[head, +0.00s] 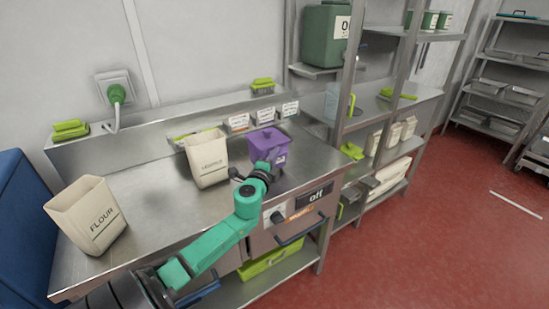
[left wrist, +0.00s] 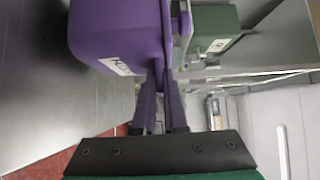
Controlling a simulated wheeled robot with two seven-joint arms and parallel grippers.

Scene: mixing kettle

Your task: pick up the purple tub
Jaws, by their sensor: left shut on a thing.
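In the left wrist view the gripper's two dark fingers (left wrist: 160,98) are close together and shut on a part at the tub's edge. The exact grip point is partly hidden. I cannot tell whether the tub touches the worktop. My right gripper is not in view.
A cream bin (head: 207,158) stands just left of the tub. A cream FLOUR bin (head: 92,215) stands at the worktop's left end. A steel shelf post (head: 345,75) rises to the right. The worktop between the bins is clear.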

